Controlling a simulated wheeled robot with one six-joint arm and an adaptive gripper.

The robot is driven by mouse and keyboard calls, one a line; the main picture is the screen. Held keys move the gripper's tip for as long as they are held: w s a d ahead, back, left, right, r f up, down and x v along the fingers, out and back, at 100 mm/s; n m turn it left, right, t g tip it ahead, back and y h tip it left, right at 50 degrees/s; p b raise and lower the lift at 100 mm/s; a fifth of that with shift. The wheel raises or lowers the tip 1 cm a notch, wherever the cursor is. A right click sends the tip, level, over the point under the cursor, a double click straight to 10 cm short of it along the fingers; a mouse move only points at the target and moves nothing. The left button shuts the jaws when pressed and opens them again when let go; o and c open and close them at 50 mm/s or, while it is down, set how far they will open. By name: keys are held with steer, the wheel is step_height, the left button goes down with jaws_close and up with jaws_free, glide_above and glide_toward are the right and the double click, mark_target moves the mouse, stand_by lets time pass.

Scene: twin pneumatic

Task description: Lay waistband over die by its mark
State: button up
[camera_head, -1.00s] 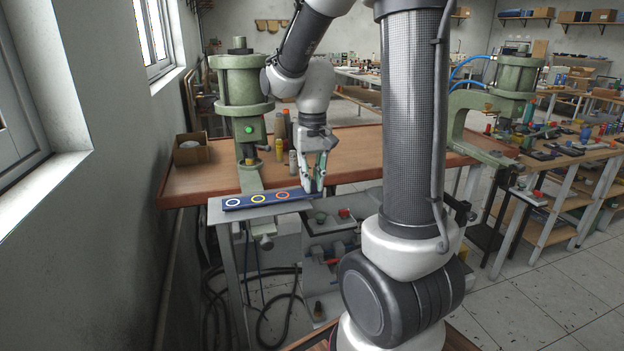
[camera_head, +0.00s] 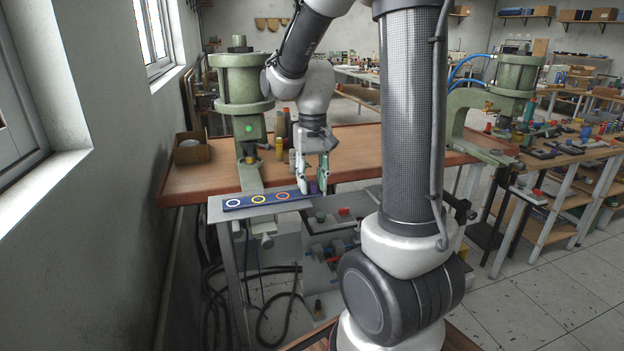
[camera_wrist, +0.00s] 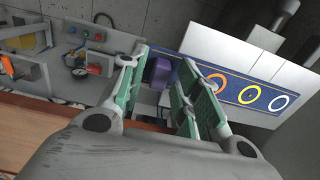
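The dark blue waistband (camera_head: 246,203) lies flat across a pale grey plate (camera_head: 215,213) in front of the left green press (camera_head: 241,100). White, yellow and orange rings mark it. The waistband also shows in the wrist view (camera_wrist: 233,89), running right from my gripper over the plate (camera_wrist: 215,47). My gripper (camera_head: 313,190) is open at the waistband's right end. In the wrist view a purple block (camera_wrist: 159,72) sits between the spread fingers (camera_wrist: 163,60), apparently at the band's end. I cannot tell which part is the die.
The brown bench (camera_head: 187,185) stands behind the plate, with a cardboard box (camera_head: 191,148) and several bottles on it. A second green press (camera_head: 490,105) stands to the right. Below the plate are a panel with fittings (camera_head: 335,245) and hanging black hoses (camera_head: 262,315).

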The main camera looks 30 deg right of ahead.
steer(key=shift+r, duration=0.1)
step_height(320, 180, up, 12)
stand_by(0.6)
steer(key=s+a+f+n+t, duration=0.1)
steer(key=s+t, duration=0.1)
steer(key=s, duration=0.6)
steer(key=s+a+f+n+t, duration=0.1)
steer(key=s+a+n+t, duration=0.1)
steer(key=s, duration=0.6)
steer(key=shift+s, duration=0.2)
